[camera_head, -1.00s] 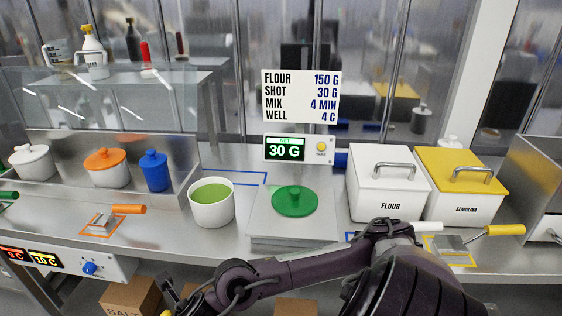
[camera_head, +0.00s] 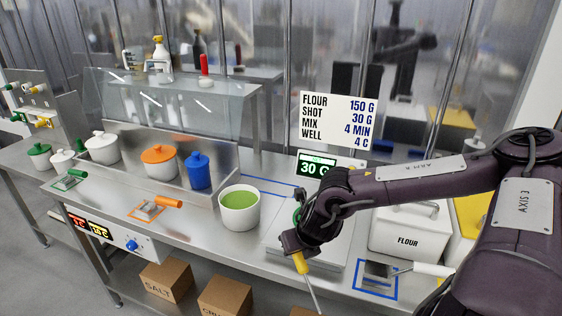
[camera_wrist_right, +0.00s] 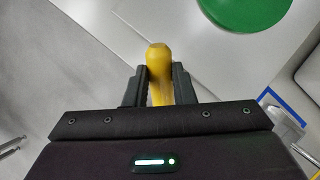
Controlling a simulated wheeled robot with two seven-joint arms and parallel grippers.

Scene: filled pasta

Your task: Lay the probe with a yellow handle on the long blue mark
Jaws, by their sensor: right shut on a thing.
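The probe with a yellow handle (camera_head: 301,263) is in my right gripper (camera_head: 298,248), its thin metal shaft slanting down past the front edge of the counter. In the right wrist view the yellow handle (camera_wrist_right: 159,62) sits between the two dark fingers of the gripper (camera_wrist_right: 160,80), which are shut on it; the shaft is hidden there. A long blue outlined mark (camera_head: 266,181) lies on the counter behind the white bowl, left of the scale; part of it is hidden by the bowl. My left gripper is not in view.
The white bowl of green liquid (camera_head: 239,207) stands in front of the mark. A blue pot (camera_head: 198,171) is to its left. My right arm covers part of the scale (camera_head: 340,245) and its green lid. A white flour bin (camera_head: 408,230) stands right. Boxes (camera_head: 166,281) sit below.

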